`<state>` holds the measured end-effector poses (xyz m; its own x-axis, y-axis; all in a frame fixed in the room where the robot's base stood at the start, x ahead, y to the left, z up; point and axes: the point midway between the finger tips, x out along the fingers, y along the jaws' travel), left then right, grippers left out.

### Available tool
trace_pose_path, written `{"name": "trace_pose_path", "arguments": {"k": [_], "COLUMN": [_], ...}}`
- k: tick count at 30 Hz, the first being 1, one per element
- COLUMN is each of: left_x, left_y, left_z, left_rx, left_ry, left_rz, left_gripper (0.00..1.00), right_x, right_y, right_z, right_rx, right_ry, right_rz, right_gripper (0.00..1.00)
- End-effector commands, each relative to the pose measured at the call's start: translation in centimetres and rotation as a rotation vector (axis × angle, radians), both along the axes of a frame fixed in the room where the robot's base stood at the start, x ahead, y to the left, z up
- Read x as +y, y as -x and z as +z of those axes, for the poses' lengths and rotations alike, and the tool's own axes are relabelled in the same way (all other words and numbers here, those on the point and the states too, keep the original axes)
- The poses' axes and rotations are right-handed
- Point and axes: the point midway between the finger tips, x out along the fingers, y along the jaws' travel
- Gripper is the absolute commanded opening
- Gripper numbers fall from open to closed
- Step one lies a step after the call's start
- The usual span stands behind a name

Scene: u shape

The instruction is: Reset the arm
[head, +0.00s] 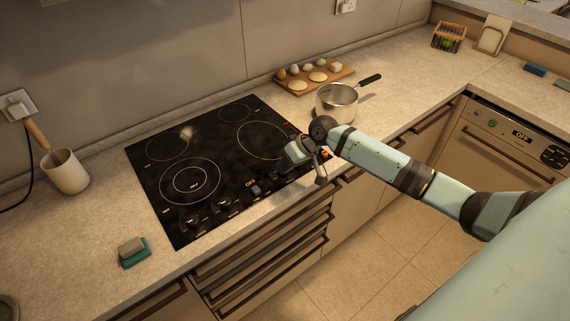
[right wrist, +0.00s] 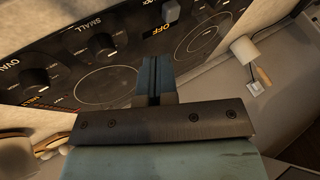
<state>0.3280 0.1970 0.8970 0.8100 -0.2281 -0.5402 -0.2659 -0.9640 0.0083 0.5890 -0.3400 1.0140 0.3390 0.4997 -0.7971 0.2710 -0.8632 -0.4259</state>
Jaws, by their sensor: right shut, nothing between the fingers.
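My right arm reaches in from the right in the head view. Its right gripper (head: 290,158) is over the right front part of the black cooktop (head: 205,150), close to its control knobs. In the right wrist view the gripper's fingers (right wrist: 154,78) are together with nothing between them. Behind them are the cooktop's dark panel, knobs (right wrist: 100,46) and an orange OFF display (right wrist: 156,32). The arm covers part of the counter's front edge. I cannot tell whether the gripper touches the cooktop. My left gripper is not in view.
A saucepan (head: 337,103) stands just behind the gripper. A wooden board (head: 314,78) with eggs and other food is beyond it. A cup with a wooden utensil (head: 65,172) and a sponge (head: 132,250) are on the left. Drawers (head: 265,255) lie below; the front-left counter is mostly clear.

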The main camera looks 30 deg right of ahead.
Motion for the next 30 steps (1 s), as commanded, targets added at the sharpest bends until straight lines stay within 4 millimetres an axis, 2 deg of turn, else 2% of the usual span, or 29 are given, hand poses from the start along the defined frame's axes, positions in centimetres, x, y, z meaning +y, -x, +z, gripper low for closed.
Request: {"name": "trace_pose_path", "arguments": {"k": [17, 20, 23, 25, 30], "left_x": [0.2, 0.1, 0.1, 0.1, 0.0], "left_y": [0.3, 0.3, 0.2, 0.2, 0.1], "left_z": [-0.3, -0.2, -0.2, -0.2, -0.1], "left_rx": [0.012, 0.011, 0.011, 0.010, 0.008], "left_ry": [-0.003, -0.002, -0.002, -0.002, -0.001], "left_rz": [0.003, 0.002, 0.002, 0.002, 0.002], "left_gripper": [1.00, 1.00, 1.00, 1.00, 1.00], "right_x": [0.0, 0.6, 2.4, 4.3, 9.1], "right_y": [0.0, 0.5, 2.1, 4.0, 10.5], "right_z": [0.2, -0.6, -3.0, -5.4, -10.5], "right_rx": [0.000, -0.008, -0.040, -0.084, -0.236], "right_ry": [0.000, 0.000, 0.007, 0.017, 0.054], "right_rz": [0.000, -0.001, -0.003, -0.009, -0.047], "right_gripper": [0.00, 0.00, 0.00, 0.00, 0.00]}}
